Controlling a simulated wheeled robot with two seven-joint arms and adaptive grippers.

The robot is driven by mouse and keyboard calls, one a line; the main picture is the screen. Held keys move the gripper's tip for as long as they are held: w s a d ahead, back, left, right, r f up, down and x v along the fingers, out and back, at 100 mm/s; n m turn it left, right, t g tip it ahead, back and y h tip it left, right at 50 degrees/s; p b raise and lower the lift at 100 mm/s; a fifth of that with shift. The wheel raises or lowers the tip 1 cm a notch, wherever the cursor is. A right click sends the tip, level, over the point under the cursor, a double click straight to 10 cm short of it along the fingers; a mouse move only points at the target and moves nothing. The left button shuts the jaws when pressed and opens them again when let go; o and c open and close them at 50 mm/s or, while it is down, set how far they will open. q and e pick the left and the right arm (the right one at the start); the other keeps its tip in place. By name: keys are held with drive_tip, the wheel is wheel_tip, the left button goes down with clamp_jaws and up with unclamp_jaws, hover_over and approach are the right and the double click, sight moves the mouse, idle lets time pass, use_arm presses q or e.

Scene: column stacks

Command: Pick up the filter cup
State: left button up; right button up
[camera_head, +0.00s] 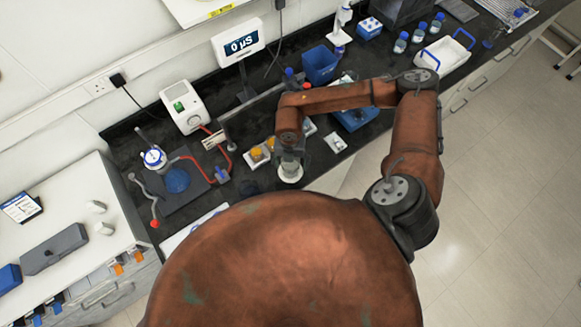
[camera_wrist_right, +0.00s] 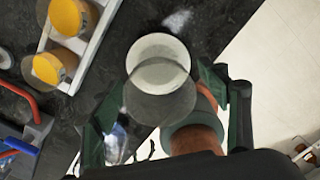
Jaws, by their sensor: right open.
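A pale round cup (camera_wrist_right: 158,60), which looks like the filter cup, stands on the dark bench in the right wrist view, with a see-through grey round part overlapping its near side. In the head view the cup (camera_head: 290,174) shows just below my right gripper (camera_head: 290,152). In the wrist view my right gripper (camera_wrist_right: 156,112) is open, one green finger on each side of the see-through part. I cannot tell whether either finger touches it. My left gripper is not in view.
A white tray with yellow-topped jars (camera_head: 257,153) stands close to the left of the cup. A stand with red tubing (camera_head: 176,180) is farther left. A blue bin (camera_head: 320,65) and a meter (camera_head: 238,45) stand behind. The bench's front edge is near.

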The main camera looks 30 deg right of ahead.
drive_tip(key=shift+f, duration=0.15)
drive_tip(key=c, duration=1.3)
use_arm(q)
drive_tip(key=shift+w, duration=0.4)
